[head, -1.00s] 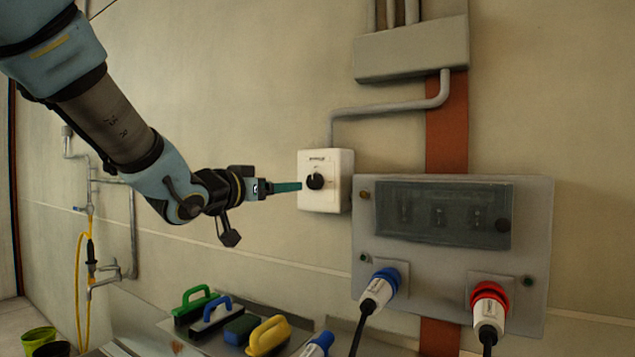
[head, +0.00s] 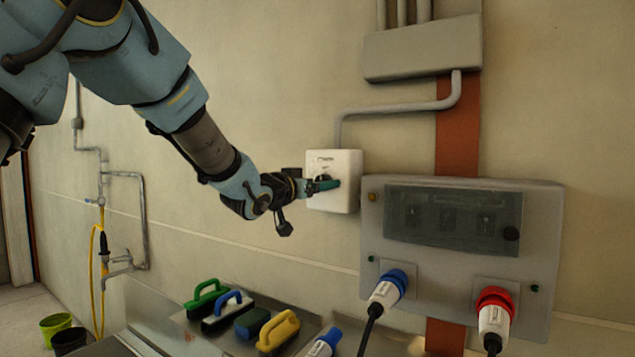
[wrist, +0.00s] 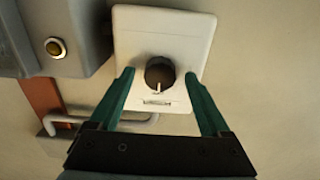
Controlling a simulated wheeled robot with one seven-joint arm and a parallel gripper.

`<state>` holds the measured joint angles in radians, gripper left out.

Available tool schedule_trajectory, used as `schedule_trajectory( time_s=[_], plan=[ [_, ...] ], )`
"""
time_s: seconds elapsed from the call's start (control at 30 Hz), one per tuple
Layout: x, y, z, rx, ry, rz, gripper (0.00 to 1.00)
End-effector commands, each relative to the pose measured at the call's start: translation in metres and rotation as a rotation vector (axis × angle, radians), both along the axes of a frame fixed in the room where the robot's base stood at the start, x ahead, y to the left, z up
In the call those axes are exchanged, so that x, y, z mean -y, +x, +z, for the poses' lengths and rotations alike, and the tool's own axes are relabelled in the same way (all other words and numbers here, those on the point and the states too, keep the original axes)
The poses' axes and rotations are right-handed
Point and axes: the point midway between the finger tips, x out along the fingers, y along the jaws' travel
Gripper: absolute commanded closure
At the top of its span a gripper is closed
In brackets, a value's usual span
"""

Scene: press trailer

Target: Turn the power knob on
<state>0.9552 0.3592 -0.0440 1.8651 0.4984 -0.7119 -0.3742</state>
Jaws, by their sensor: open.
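The power knob is a round dark knob (wrist: 160,74) on a white square switch box (head: 346,165) fixed to the wall. In the wrist view the box (wrist: 180,30) fills the top middle, and a pale mark shows on the knob's lower side. My gripper (wrist: 157,78) is open, with one teal finger on each side of the knob and visible space between fingers and knob. In the head view my gripper (head: 325,186) is in front of the box and partly hides the knob. Whether the fingers touch the box face I cannot tell.
A grey electrical panel (head: 545,265) with a blue plug (head: 388,290) and a red plug (head: 494,308) is right of the box. A conduit (head: 400,108) runs above it.

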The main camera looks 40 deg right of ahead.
Motion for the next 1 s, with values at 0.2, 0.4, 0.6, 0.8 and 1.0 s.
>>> schedule_trajectory(
  time_s=[0.2,0.4,0.6,0.8,1.0],
  plan=[
    [-0.0002,-0.0001,-0.0003,0.0,0.0,0.0,0.27],
    [-0.0003,-0.0002,-0.0004,0.0,0.0,0.0,0.49],
    [-0.0004,-0.0001,-0.0003,0.0,0.0,0.0,0.72],
    [-0.0004,-0.0002,-0.0004,0.0,0.0,0.0,0.94],
    [-0.0004,-0.0002,-0.0006,0.002,0.001,0.0,1.0]
  ],
)
